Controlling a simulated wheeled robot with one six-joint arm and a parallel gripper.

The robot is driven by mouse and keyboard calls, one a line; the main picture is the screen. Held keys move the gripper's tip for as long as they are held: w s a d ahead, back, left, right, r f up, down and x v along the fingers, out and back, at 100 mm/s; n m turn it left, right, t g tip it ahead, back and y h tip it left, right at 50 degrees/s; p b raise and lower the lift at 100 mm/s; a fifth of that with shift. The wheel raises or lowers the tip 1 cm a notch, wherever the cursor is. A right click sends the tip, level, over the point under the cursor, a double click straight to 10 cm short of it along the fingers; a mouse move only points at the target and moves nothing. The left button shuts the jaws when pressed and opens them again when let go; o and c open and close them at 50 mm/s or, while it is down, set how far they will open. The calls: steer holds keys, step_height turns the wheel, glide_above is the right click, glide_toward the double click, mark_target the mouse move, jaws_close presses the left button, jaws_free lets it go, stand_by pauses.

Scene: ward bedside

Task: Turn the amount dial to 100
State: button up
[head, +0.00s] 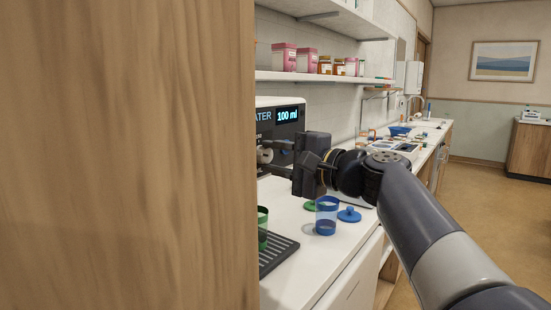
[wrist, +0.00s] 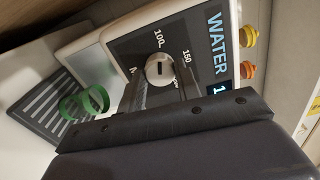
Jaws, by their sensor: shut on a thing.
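The water dispenser (head: 283,101) stands on the counter, partly hidden by a wooden panel. Its display (head: 288,115) reads 100 ml. The amount dial (wrist: 160,69) is a pale round knob with a dark mark on its face; the printed marks 100 and 150 show around it. The dial also shows in the head view (head: 264,156), beside the fingertips. My gripper (head: 279,157) reaches in from the right and is shut on the dial. In the wrist view, my gripper's dark body hides the lower part of the dial's scale.
A blue cup (head: 326,216) and a blue lid (head: 349,215) sit below my gripper.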

steer(key=o, duration=1)
steer(key=v, duration=1.1)
steer(key=shift+w+a, duration=0.1)
steer(key=shift+a, duration=0.1)
steer(key=x, duration=1)
steer(key=shift+w+a, duration=0.25)
steer(key=shift+s+d, duration=0.1)
steer(key=shift+d, duration=0.05)
